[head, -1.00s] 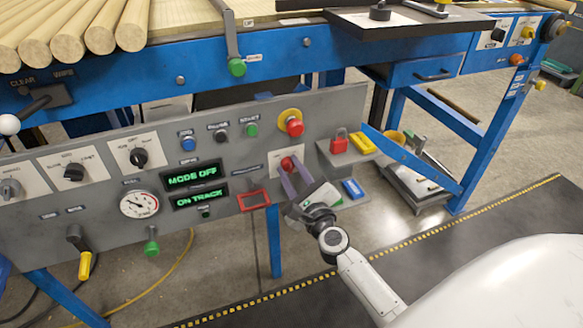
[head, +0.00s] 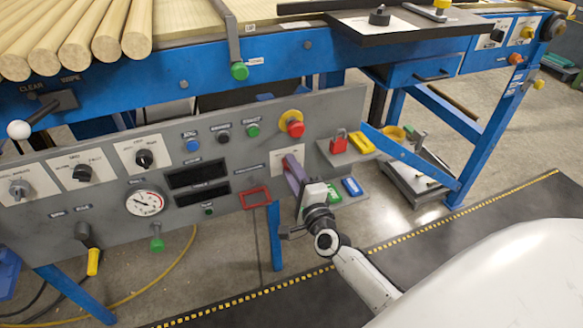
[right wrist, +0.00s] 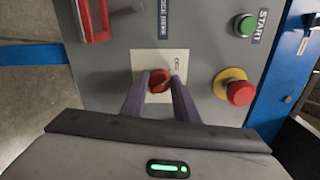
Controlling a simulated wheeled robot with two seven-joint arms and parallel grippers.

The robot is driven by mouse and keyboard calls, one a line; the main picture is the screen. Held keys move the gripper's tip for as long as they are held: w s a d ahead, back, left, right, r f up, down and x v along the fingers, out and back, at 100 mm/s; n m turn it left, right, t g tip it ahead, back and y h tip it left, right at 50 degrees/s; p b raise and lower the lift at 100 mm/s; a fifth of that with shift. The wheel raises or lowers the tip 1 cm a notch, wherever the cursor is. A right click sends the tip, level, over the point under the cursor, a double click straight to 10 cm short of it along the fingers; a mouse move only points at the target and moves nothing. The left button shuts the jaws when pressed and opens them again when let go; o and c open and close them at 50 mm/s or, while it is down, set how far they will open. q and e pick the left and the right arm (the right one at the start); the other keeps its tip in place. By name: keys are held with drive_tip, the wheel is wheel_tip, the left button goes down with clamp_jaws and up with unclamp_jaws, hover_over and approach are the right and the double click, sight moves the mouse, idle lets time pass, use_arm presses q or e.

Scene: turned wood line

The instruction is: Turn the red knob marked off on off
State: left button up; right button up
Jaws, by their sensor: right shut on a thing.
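The red knob (right wrist: 159,82) sits on a white square plate (right wrist: 160,66) on the grey control panel (head: 110,205). In the right wrist view the two purple fingers of my right gripper (right wrist: 158,84) are closed on either side of the knob. A pale line runs slantwise on its face; the plate's lettering is too small to read. In the head view my right gripper (head: 291,166) reaches up to the plate and hides the knob. Two display windows (head: 197,174) on the panel are dark. My left gripper is not in view.
A red emergency button on a yellow ring (head: 292,123) is close to the plate. A red frame (head: 255,197) is below left. A small shelf to the right holds a red padlock (head: 338,141) and coloured blocks. Wooden rods (head: 75,40) lie on the table above.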

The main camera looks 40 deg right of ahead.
drive_tip(key=shift+f+n, duration=0.15)
drive_tip(key=shift+n, duration=0.15)
drive_tip(key=o, duration=1.1)
drive_tip(key=shift+c, duration=0.2)
drive_tip(key=shift+s, duration=0.1)
drive_tip(key=p+v, duration=0.1)
drive_tip(key=v, duration=0.9)
drive_tip(key=shift+s, duration=0.1)
